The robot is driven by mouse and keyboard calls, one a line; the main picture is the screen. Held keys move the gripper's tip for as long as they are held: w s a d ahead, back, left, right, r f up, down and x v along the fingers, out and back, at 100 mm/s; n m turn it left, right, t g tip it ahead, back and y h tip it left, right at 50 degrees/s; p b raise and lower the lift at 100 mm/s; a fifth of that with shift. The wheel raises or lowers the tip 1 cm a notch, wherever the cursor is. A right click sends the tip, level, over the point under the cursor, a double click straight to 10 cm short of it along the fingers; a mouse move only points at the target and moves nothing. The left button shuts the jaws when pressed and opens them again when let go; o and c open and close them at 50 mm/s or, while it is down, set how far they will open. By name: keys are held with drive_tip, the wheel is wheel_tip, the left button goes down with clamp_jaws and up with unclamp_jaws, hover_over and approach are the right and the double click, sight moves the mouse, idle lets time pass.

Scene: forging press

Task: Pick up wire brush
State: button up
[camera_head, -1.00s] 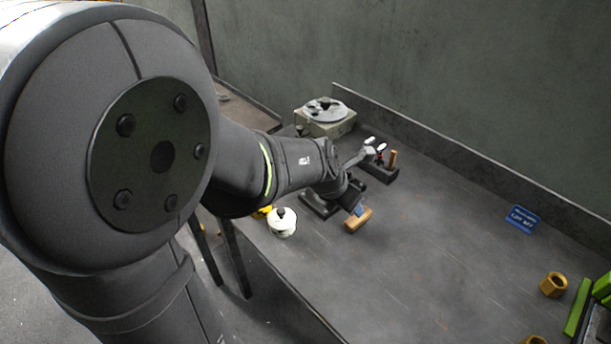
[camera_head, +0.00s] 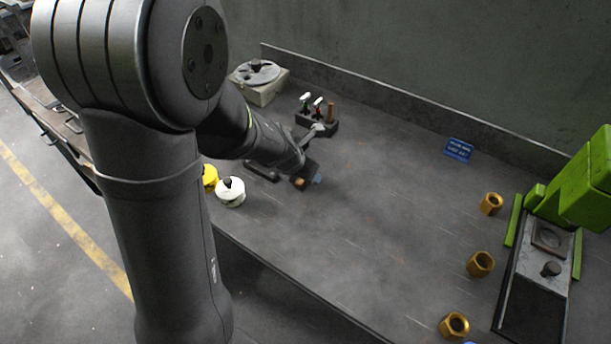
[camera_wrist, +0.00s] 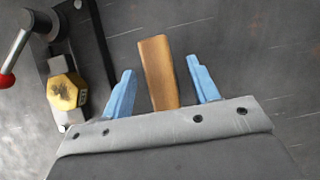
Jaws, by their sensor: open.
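The wire brush shows as a tan wooden block (camera_wrist: 158,85) in the wrist view, standing between my two blue fingers. Its bristles cannot be seen. In the head view only a small orange-brown piece of the brush (camera_head: 299,183) shows beside my gripper (camera_head: 315,179), which hides the rest. My gripper (camera_wrist: 161,66) is open in the wrist view, with a gap between the wood and each finger. I cannot tell how high the fingers are above the bench.
A dark fixture with a brass hex nut (camera_wrist: 64,92) and a red-knobbed lever (camera_wrist: 14,50) stands close left of my fingers. A tool rack (camera_head: 318,122) is behind. A white pot (camera_head: 231,192) is at left. Brass nuts (camera_head: 481,264) and a green press (camera_head: 583,185) are at right.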

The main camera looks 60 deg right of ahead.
drive_tip(key=shift+d+f, duration=0.25)
drive_tip(key=shift+f, duration=0.2)
drive_tip(key=c, duration=1.1)
drive_tip(key=shift+r, duration=0.15)
drive_tip(key=shift+r, duration=0.55)
wheel_tip(320, 180, up, 3)
drive_tip(key=shift+f, duration=0.15)
drive_tip(key=s+r, duration=0.2)
drive_tip(key=s, duration=0.1)
drive_tip(key=s+a+r, duration=0.1)
drive_tip(key=s+r, duration=0.1)
drive_tip(key=s, duration=0.2)
drive_tip(key=s+a+r, duration=0.1)
drive_tip(key=s+r, duration=0.2)
drive_tip(key=s, duration=0.1)
drive_tip(key=shift+s+a, duration=0.2)
drive_tip(key=shift+s, duration=0.05)
